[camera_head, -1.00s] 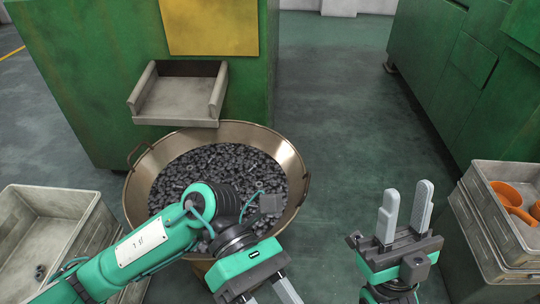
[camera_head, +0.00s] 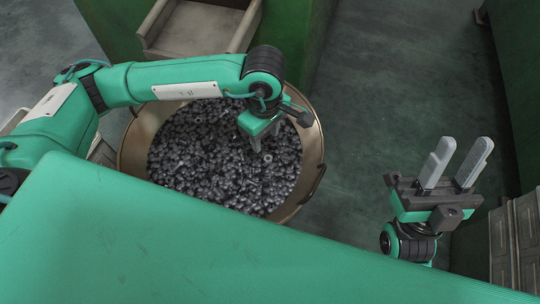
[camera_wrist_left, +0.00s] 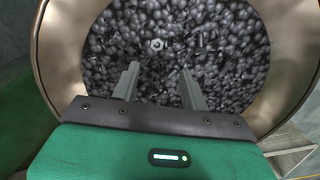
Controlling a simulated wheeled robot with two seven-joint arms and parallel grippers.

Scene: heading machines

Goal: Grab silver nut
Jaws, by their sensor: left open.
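A silver nut (camera_wrist_left: 157,45) lies among many dark grey parts in the round metal basin, just beyond my left fingertips in the left wrist view. It looks brighter than the pieces around it and shows a central hole. My left gripper (camera_wrist_left: 160,70) is open, with nothing between its fingers. In the head view, my left gripper (camera_head: 257,143) points down over the middle of the basin (camera_head: 311,170); its fingers are partly hidden by its own body. My right gripper (camera_head: 466,144) is open and empty, fingers up, to the right of the basin.
A grey metal chute (camera_head: 197,28) on a green machine (camera_head: 115,22) stands behind the basin. The basin's raised rim surrounds the parts. Grey crates (camera_head: 518,240) stand at the far right. The floor between basin and right machine is clear.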

